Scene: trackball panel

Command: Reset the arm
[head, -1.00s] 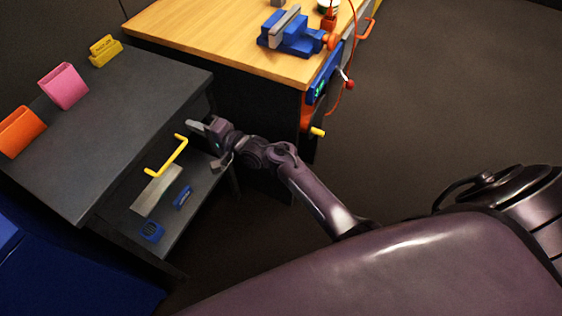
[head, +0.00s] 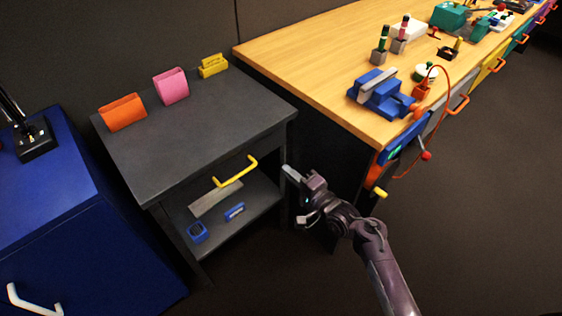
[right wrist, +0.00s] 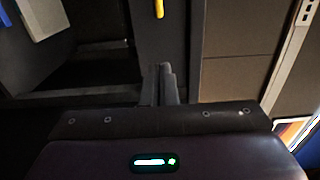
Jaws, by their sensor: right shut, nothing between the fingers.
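My right gripper (head: 292,173) is in front of the dark grey cabinet's right side in the head view, close to the gap between cabinet and workbench. Its fingers are together and hold nothing. In the right wrist view the closed fingers (right wrist: 165,84) point towards the dark cabinet front. My right arm (head: 370,240) reaches up from the lower right. My left gripper is not in view.
The wooden workbench (head: 320,60) carries a blue vise (head: 380,95). A blue cabinet (head: 60,210) stands left. Open floor (head: 480,230) lies right.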

